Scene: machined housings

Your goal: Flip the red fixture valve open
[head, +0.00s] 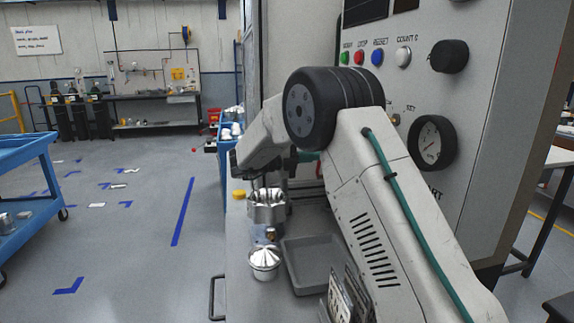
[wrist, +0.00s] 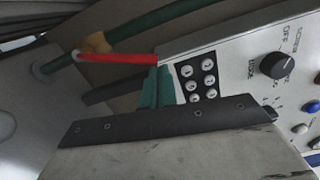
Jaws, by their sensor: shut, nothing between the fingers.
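The red valve handle (wrist: 115,58) shows in the wrist view as a slim bar lying nearly level. Its left end meets a brass-coloured valve body (wrist: 96,42) on a green pipe (wrist: 150,20), which slants up to the right. The handle lies at an angle to that pipe. My gripper (wrist: 158,72) shows as two teal fingertips, shut together and empty. They are just below the handle's right end; I cannot tell whether they touch it. In the head view, my arm hides the handle.
A control panel (wrist: 232,65) with knob and buttons stands right of the fingertips. In the head view, a metal housing (head: 268,212), a smaller metal part (head: 264,262) and a grey tray (head: 312,258) sit below my arm. A blue cart (head: 25,150) stands left; the floor between is open.

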